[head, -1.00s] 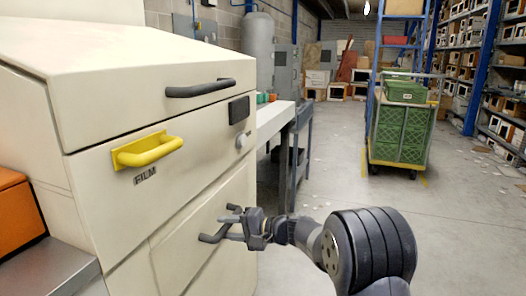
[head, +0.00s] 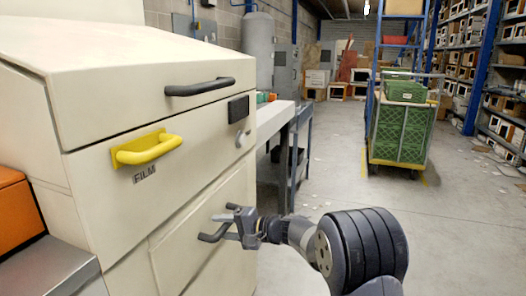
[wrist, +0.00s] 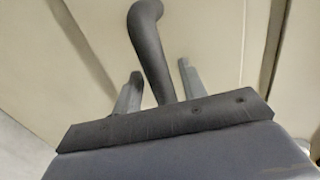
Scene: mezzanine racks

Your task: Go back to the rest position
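My gripper (head: 221,226) is low beside the cream cabinet (head: 110,50), at the dark lower handle (head: 207,238). In the wrist view my gripper (wrist: 160,72) has its two grey fingers apart. The lower handle (wrist: 148,42) runs between them, with a visible gap on both sides. Whether any part of the gripper touches the handle cannot be told. The handle's near end is hidden behind the gripper's dark front bar. The lower panel (head: 190,225) looks flush with the cabinet.
Above are a drawer marked FILM with a yellow handle (head: 150,150) and a dark upper handle (head: 200,87). A bench (head: 285,120) stands behind the cabinet. A cart with green crates (head: 400,130) is farther back. Floor (head: 450,230) to the right is clear.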

